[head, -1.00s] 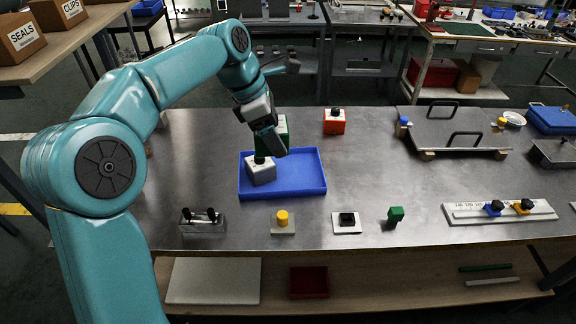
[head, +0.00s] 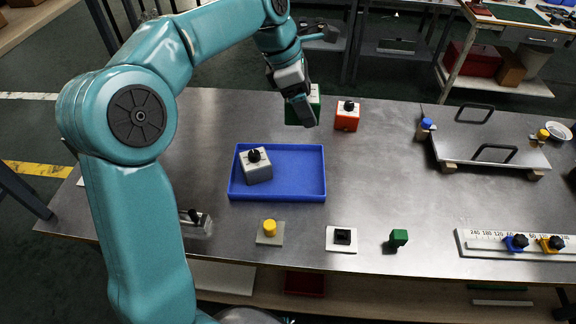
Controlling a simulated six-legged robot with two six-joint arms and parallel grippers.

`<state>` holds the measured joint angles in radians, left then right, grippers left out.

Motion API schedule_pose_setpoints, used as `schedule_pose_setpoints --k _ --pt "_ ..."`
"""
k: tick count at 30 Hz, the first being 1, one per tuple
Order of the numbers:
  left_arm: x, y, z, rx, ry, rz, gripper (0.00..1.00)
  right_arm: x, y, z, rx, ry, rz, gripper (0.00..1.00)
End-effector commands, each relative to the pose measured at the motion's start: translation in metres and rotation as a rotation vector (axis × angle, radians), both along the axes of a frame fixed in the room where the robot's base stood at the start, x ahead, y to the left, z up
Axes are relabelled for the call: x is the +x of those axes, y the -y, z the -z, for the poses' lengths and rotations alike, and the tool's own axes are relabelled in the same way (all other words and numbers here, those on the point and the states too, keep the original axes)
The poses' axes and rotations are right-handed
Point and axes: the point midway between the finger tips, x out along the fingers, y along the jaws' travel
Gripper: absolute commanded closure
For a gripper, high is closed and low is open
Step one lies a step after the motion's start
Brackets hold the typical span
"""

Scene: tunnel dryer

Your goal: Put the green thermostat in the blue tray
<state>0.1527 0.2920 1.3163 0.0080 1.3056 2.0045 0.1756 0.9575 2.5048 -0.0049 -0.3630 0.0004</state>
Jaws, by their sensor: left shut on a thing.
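The green thermostat (head: 290,114) is a green box with a pale top, behind the blue tray in the head view. My left gripper (head: 303,110) comes down over it and is shut on it; the fingers hide part of the box and its knob. I cannot tell whether it touches the table. The blue tray (head: 300,190) lies flat on the metal table, nearer than the gripper. A grey thermostat (head: 258,173) with a black knob sits in the left part of the tray; the right part is bare. My right gripper is not in view.
A handled metal plate (head: 490,150) lies at right.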

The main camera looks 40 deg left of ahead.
Motion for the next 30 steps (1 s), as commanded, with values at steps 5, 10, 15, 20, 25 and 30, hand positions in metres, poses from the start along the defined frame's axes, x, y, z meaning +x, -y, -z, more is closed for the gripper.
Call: schedule_pose_setpoints --k 5,10,15,20,25,30 --pt "-0.006 0.001 0.043 -0.002 -0.006 -0.001 0.58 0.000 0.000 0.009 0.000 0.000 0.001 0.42" --pt "-0.007 0.001 0.094 -0.001 -0.005 -0.001 0.58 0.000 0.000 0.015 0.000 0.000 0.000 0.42" --pt "-0.007 0.002 0.135 -0.001 -0.003 -0.001 0.58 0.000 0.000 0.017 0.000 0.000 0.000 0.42" --pt "-0.005 0.002 0.152 -0.001 -0.001 -0.001 0.58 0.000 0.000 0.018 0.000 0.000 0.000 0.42" --pt "-0.004 0.003 0.177 -0.002 -0.004 0.000 0.58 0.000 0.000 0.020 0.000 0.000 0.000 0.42" --pt "-0.002 0.003 0.196 0.000 -0.001 -0.002 0.58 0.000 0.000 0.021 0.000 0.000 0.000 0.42"
